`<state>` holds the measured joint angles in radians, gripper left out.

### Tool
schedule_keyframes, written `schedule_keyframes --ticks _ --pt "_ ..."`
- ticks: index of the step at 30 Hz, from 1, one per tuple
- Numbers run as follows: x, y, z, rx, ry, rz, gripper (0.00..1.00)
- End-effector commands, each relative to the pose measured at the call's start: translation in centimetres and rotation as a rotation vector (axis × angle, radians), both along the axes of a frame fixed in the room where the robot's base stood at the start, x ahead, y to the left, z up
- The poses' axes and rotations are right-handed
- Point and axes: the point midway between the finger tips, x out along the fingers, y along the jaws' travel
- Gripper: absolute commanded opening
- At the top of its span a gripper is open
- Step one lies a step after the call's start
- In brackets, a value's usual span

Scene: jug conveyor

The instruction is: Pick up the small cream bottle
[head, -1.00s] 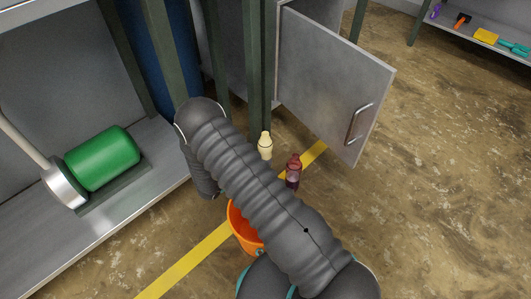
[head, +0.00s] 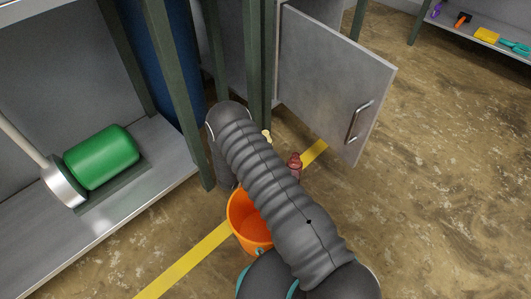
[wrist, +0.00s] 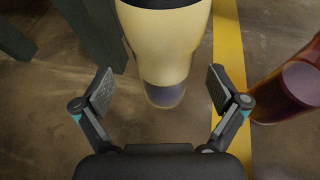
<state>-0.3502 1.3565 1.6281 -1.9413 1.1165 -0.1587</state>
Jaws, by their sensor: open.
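The small cream bottle (wrist: 168,45) stands upright on the floor, straight ahead in the wrist view, with its upper part cut off by the frame's top edge. In the head view only its top (head: 267,135) shows behind my arm. My gripper (wrist: 160,92) is open, its two fingers apart to the left and right of the bottle's lower part in the picture. Neither finger visibly touches it. My gripper is hidden behind my arm in the head view.
A dark red bottle (wrist: 290,83) stands close on the right; it also shows in the head view (head: 295,164). An orange bucket (head: 245,228) stands nearer. Green posts (head: 257,65) rise behind left. An open grey cabinet door (head: 335,80) hangs behind. A yellow line (wrist: 230,60) crosses the floor.

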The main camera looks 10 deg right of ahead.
Motion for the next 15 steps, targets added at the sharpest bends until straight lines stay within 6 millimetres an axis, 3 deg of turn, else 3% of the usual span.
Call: schedule_keyframes --ticks 6,15 --pt "1.6 -2.3 -1.6 0.001 -0.001 -0.003 0.97" --pt "2.2 -2.8 -1.8 0.001 -0.001 0.0 0.97"
